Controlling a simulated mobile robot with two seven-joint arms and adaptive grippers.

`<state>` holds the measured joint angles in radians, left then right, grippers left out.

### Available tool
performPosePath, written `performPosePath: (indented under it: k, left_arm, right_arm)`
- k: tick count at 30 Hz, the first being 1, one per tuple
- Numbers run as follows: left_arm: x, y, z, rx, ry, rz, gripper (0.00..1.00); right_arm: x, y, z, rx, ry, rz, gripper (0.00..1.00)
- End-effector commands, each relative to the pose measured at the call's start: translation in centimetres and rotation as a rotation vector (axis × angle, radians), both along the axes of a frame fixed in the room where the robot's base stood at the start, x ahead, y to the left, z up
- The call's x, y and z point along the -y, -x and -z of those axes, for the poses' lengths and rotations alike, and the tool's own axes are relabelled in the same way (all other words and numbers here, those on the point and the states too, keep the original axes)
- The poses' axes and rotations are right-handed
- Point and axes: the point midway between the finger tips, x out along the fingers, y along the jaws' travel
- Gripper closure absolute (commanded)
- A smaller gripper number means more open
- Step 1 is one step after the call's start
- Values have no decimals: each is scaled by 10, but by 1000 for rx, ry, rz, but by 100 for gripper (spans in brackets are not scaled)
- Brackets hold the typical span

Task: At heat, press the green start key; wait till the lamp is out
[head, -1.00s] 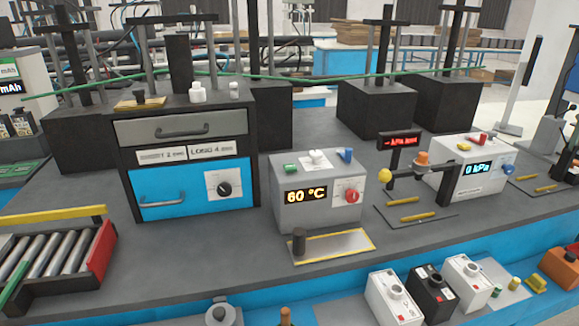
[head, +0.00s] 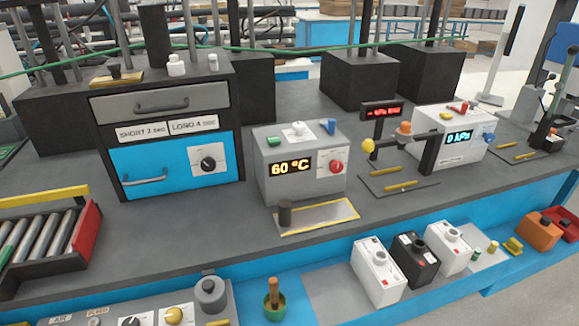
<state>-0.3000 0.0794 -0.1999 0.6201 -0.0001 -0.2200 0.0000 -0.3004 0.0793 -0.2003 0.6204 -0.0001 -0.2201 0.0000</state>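A grey heater box (head: 262,187) stands in the middle of the bench, and its display (head: 290,168) reads 60 °C in yellow. On its top are a green key (head: 274,141), a white knob-like piece (head: 297,129) and a blue key (head: 328,126). A red knob (head: 336,167) is on its front. I cannot tell which part is the lamp or whether one is lit. Neither of my grippers is in view.
A yellow-edged plate (head: 318,217) with a dark post lies before the heater. A blue-drawer cabinet (head: 165,172) stands left, a roller rack (head: 45,238) far left. A kPa box (head: 450,152) stands right. White and black boxes (head: 377,270) line the lower ledge.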

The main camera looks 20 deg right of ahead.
Motion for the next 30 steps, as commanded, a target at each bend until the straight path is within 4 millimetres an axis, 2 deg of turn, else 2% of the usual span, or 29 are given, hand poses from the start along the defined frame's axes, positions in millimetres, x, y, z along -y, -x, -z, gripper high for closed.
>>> performPosePath:
  k: [8, 9, 11, 12, 13, 30]
  left_arm:
    - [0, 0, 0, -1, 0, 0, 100]
    - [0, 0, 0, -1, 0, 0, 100]
    - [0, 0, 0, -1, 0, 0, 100]
    - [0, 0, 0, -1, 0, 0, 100]
    - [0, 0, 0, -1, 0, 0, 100]
    - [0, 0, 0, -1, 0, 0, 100]
  right_arm:
    - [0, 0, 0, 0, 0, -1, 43]
    - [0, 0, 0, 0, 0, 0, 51]
    - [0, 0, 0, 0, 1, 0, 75]
    - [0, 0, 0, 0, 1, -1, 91]
    - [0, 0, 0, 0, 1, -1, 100]
    - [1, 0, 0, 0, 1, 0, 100]
